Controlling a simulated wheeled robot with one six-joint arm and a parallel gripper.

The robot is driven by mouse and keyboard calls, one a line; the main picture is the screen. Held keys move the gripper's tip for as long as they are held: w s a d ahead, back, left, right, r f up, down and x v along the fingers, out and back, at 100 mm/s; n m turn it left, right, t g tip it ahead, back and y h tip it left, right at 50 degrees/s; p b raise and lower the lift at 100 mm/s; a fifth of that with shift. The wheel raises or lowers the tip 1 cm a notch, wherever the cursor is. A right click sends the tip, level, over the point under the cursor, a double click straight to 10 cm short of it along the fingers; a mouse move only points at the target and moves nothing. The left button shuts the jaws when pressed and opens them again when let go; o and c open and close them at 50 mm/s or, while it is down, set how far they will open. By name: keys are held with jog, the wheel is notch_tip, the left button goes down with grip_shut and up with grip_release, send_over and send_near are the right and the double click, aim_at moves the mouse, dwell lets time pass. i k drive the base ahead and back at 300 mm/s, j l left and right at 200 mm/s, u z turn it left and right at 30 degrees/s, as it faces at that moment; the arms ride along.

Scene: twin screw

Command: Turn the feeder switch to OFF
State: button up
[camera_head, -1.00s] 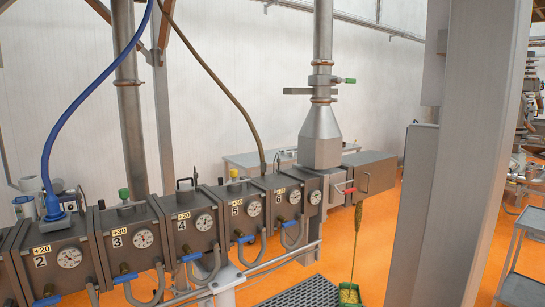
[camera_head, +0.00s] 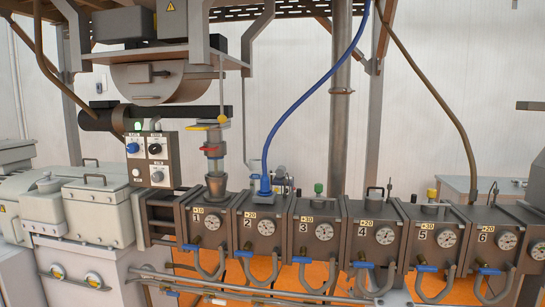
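A grey control box (camera_head: 172,165) hangs left of centre, below the feeder hopper (camera_head: 140,82). My gripper is not in view.
A row of numbered barrel blocks (camera_head: 265,228) with dials and blue-handled valves runs rightward. Pipes (camera_head: 250,290) run low in front of them. A pale machine housing (camera_head: 95,210) stands below left of the box. A blue hose (camera_head: 320,75) hangs over block 2.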

aim_at(154, 149)
jog(key=u, duration=1.05)
